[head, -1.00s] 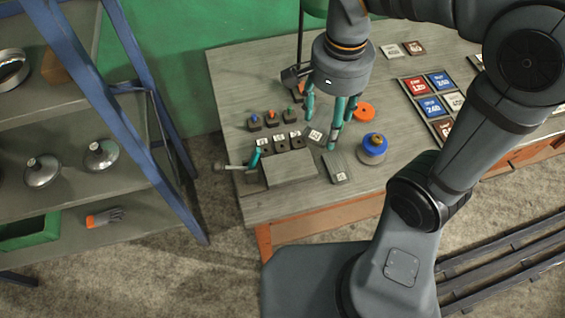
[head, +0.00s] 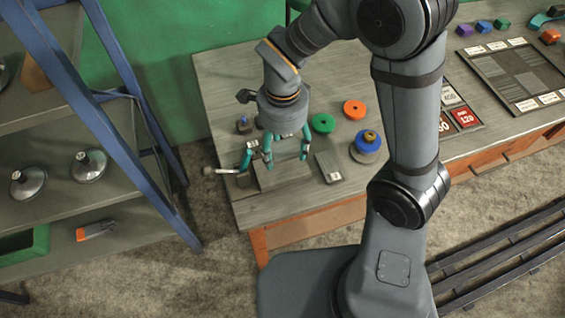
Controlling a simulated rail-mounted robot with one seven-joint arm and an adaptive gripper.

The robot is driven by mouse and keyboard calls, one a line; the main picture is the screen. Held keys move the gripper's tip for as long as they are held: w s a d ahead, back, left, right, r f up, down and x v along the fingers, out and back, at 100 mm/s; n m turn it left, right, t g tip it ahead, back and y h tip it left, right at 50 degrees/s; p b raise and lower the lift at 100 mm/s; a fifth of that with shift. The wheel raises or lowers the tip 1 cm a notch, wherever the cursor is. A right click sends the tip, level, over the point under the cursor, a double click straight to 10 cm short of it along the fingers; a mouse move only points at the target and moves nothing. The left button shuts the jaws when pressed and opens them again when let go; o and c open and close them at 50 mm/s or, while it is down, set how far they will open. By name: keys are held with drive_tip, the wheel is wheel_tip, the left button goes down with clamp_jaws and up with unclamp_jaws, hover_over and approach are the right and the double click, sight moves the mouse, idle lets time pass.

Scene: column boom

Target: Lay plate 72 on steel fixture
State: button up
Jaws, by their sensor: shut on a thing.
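My gripper (head: 286,153) points down over the grey steel fixture (head: 286,179) near the bench's front left corner. Its teal fingers stand apart, shut on a flat grey plate that is mostly hidden between them. I cannot read the plate's number or tell whether it touches the fixture. A teal clamp (head: 246,156) with a pale-ended handle stands at the fixture's left side. Another flat dark plate (head: 328,165) with a small white label lies on the bench just right of the fixture.
A blue round piece (head: 367,146), a green disc (head: 323,123) and an orange disc (head: 354,109) are right of my gripper. A labelled board (head: 515,70) lies farther right. A blue-framed shelf (head: 110,130) stands left, across a gap.

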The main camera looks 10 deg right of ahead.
sight(283, 171)
drive_tip(key=shift+f, duration=3.45)
drive_tip(key=shift+f, duration=0.15)
drive_tip(key=o, duration=1.8)
drive_tip(key=shift+c, duration=0.2)
drive_tip(key=shift+r, duration=0.7)
wheel_tip(283, 171, up, 11)
